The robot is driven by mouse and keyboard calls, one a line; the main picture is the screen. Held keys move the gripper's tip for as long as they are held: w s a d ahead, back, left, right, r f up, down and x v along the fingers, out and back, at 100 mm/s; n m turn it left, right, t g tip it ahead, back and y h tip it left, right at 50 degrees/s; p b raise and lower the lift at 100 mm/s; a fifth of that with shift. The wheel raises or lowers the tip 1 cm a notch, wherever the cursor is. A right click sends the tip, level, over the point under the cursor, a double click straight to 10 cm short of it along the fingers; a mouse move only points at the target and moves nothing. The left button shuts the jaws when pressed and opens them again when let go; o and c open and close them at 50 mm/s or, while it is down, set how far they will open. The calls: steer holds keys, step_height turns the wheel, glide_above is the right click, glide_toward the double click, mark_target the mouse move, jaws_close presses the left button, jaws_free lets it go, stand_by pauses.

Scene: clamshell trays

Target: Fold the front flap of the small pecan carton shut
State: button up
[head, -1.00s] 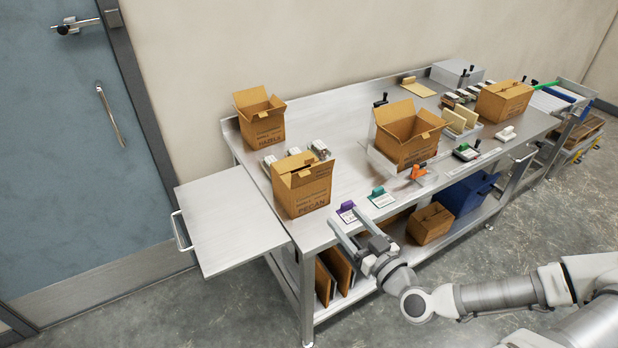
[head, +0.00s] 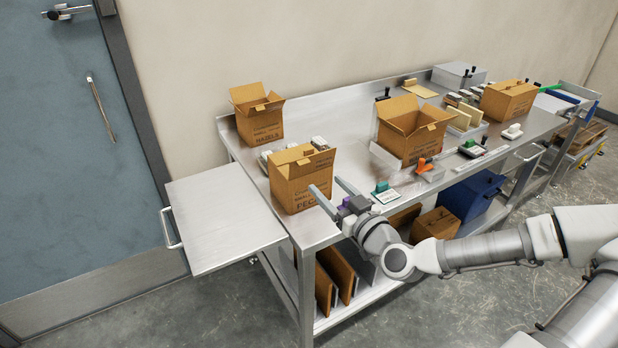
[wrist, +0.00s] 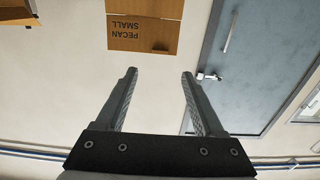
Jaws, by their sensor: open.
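The small pecan carton (head: 297,190) is a brown box standing upright on the left end of the steel table in the head view. Its top shows folded-in flap panels, with a flap edge raised at the right; whether the front flap is standing or lowered is hard to tell. My gripper (head: 325,184) is open and empty, just right of the carton's front, with fingers pointing toward it. In the wrist view the carton (wrist: 145,32) shows its upside-down lettering, beyond and between the open fingers of my gripper (wrist: 160,74); they look apart from it.
The open hazels carton (head: 262,120) stands behind, and a larger open carton (head: 408,143) stands to the right. A green-topped label stand (head: 385,194) and an orange tool (head: 424,165) sit near the front edge. The left side shelf (head: 222,215) is bare.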

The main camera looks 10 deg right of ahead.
mark_target(304, 162)
steer(key=x, duration=0.9)
steer(key=shift+w+p, duration=0.2)
steer(key=shift+p, duration=0.15)
jaws_close()
